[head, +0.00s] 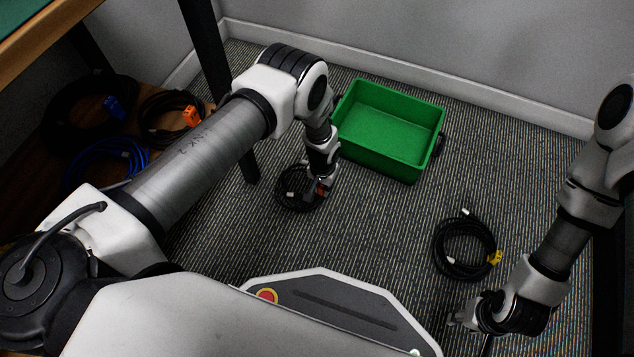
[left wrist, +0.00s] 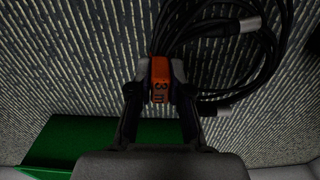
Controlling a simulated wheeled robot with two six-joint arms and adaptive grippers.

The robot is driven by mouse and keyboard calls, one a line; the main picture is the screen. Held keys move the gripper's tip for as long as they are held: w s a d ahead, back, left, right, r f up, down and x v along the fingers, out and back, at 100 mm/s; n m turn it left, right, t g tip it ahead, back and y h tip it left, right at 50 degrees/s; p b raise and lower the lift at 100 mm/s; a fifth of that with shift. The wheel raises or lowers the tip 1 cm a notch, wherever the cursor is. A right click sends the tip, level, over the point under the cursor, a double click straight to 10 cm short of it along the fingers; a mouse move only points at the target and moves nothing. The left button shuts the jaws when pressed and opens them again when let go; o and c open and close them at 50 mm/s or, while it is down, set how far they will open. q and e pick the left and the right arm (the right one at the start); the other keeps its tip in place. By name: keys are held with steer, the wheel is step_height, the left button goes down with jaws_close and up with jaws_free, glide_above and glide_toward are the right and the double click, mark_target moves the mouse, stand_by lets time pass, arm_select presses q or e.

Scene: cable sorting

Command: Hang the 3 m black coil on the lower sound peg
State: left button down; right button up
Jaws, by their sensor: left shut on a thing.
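The black coil with an orange tag (head: 294,189) is in my left gripper (head: 323,190). In the left wrist view the fingers (left wrist: 160,95) are shut on the orange tag (left wrist: 160,80), which reads "3 m". The black loops (left wrist: 235,50) hang beside the fingers, with two silver connectors showing. The coil is over the carpet, left of the green crate; its height above the floor is hard to tell. My right gripper (head: 462,318) is low at the right, near my base, apart from any coil; its jaw opening is unclear. No sound peg shows in either view.
The green crate (head: 392,170) stands empty on the carpet. Another black coil with a yellow tag (head: 461,272) lies at the right. A wooden shelf (head: 40,165) at the left holds black and blue coils beside a dark table leg (head: 207,45). Carpet between is clear.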

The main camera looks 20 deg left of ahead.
mark_target(321, 195)
arm_select(q)
step_height(321, 195, down, 4)
steer(key=shift+s+d+b, duration=0.1)
steer(key=shift+d+b, duration=0.05)
steer(key=shift+b, duration=0.5)
steer(key=shift+s+r, duration=0.15)
steer(key=shift+r, duration=0.15)
steer(key=shift+s+r, duration=0.1)
steer(key=shift+r, duration=0.1)
steer(key=shift+f, duration=0.15)
arm_select(e)
steer(key=f, duration=0.3)
steer(key=shift+s+a, duration=0.2)
steer(key=shift+s, duration=0.15)
arm_select(q)
steer(key=c, duration=1.1)
jaws_free()
step_height(321, 195, up, 8)
steer(key=p, duration=0.5)
steer(key=shift+f+p, duration=0.1)
steer(key=shift+p, duration=0.2)
steer(key=shift+w+f, duration=0.1)
steer(key=shift+w, duration=0.1)
arm_select(e)
step_height(321, 195, up, 5)
steer(key=shift+s+r, duration=0.1)
